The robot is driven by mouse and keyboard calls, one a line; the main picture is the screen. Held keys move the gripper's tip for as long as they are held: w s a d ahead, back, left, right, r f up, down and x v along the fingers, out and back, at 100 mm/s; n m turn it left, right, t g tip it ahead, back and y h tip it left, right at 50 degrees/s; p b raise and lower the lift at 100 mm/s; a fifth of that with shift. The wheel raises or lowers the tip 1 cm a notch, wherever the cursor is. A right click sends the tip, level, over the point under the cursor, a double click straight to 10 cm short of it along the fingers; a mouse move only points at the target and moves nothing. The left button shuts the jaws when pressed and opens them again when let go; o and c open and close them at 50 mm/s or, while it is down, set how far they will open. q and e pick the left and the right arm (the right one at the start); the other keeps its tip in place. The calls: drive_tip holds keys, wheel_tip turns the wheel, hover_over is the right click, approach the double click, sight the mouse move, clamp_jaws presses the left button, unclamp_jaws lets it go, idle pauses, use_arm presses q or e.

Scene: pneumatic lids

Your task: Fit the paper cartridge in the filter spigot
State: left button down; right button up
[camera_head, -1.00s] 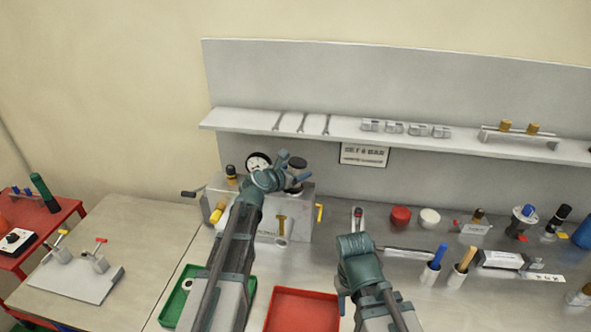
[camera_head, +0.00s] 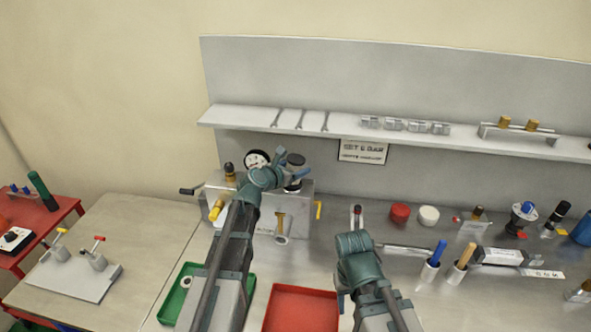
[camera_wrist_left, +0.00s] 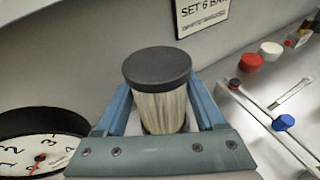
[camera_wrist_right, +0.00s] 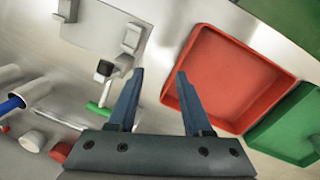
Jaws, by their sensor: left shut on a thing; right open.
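The paper cartridge (camera_wrist_left: 160,105) is a pale pleated cylinder with a dark flat cap. My left gripper (camera_head: 283,167) is shut on it, with a blue finger on each side in the left wrist view (camera_wrist_left: 163,108). The cartridge stands upright at the top right of the grey box (camera_head: 300,208). The filter spigot is hidden beneath it, and I cannot tell whether the cartridge is seated or just above. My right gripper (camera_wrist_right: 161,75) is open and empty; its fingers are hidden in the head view.
A round gauge (camera_head: 257,159) stands left of the cartridge. Yellow handles (camera_head: 318,210) stick out from the box. A red tray (camera_head: 300,312) and a green tray (camera_head: 172,305) lie in front. Caps, tools and holders crowd the right bench. A shelf (camera_head: 400,138) runs behind.

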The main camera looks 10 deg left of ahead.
use_arm(q)
drive_tip(key=shift+s+f+t+h+b, duration=0.2)
drive_tip(key=shift+t+h+b, duration=0.3)
drive_tip(key=shift+b, duration=0.65)
use_arm(e)
drive_tip(key=shift+f, duration=1.35)
use_arm(q)
drive_tip(key=shift+n, duration=0.3)
use_arm(e)
drive_tip(key=shift+f, duration=0.1)
use_arm(q)
drive_tip(key=shift+a+r+t+b, duration=0.1)
drive_tip(key=shift+a+t+b, duration=0.25)
drive_tip(key=shift+b, duration=0.2)
use_arm(e)
drive_tip(key=shift+w+d+f, duration=0.1)
drive_tip(key=shift+f, duration=0.35)
use_arm(q)
unclamp_jaws()
drive_tip(key=shift+a, duration=0.1)
drive_tip(key=p+v, duration=0.2)
drive_tip(key=v, duration=1.1)
drive_tip(key=shift+s+a, duration=0.15)
drive_tip(key=shift+s, duration=0.15)
use_arm(e)
wheel_tip(320, 180, up, 2)
drive_tip(key=shift+r, duration=0.2)
use_arm(q)
drive_tip(key=shift+r, duration=0.1)
